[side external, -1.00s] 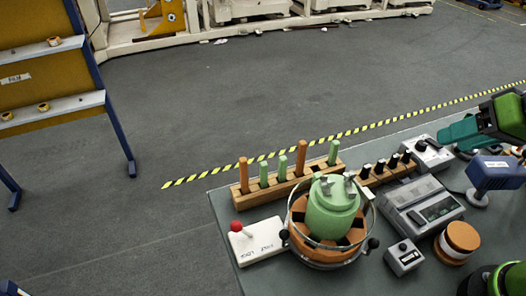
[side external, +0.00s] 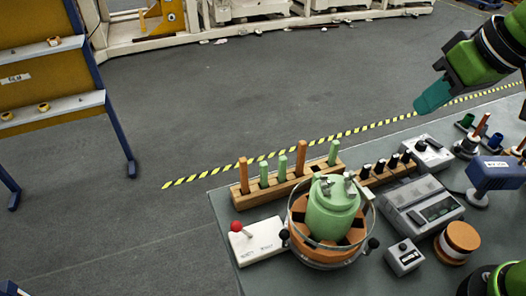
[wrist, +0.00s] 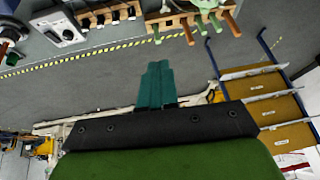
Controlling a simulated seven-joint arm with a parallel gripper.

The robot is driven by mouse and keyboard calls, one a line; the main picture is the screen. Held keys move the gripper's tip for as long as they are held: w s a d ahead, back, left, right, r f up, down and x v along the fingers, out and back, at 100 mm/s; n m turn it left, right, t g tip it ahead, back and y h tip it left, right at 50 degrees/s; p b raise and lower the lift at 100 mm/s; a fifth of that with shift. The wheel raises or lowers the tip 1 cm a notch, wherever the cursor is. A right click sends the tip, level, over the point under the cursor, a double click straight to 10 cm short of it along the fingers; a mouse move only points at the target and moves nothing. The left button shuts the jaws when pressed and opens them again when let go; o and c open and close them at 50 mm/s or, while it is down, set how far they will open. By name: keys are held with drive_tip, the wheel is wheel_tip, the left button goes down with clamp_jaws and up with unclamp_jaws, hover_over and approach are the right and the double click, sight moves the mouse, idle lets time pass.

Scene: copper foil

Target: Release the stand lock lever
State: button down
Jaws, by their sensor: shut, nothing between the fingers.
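A white box with a red ball knob (side external: 237,226) sits at the table's near left corner; it looks like the lock lever, but its lettering is too small to read. Beside it, a green cylinder (side external: 332,208) sits in an orange stand ringed by a metal hoop with black knobs (side external: 373,243). My gripper (side external: 418,107) has teal fingers, shut and empty, held high above the back of the table, well right of the red knob. In the wrist view the teal fingers (wrist: 155,68) lie together against the floor. The red knob is not visible there.
A wooden rack of orange and green pegs (side external: 285,178) stands behind the stand. A rack of black tools (side external: 385,172), a grey instrument (side external: 420,208), a small grey box (side external: 404,258) and an orange spool (side external: 458,240) fill the right. Open air lies between my gripper and the table.

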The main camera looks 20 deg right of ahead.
drive_tip(key=w+a+n+h, duration=0.1)
drive_tip(key=a+n, duration=0.5)
drive_tip(key=a, duration=1.1)
drive_tip(key=s+a+f+n+t, duration=0.1)
drive_tip(key=s+a+n, duration=0.15)
drive_tip(key=a, duration=0.55)
drive_tip(key=s+a+f+n+t, duration=0.1)
drive_tip(key=s+a, duration=0.3)
drive_tip(key=a, duration=0.4)
wheel_tip(320, 180, down, 15)
approach(243, 231)
drive_tip(key=a+f, duration=0.1)
drive_tip(key=w+a+f, duration=0.1)
drive_tip(key=f, duration=0.1)
drive_tip(key=a+f, duration=0.1)
drive_tip(key=shift+w+a+f, duration=0.1)
drive_tip(key=shift+w+f, duration=0.2)
drive_tip(key=shift+w+d+r, duration=0.1)
drive_tip(key=shift+w+d, duration=0.25)
drive_tip(key=shift+w, duration=0.2)
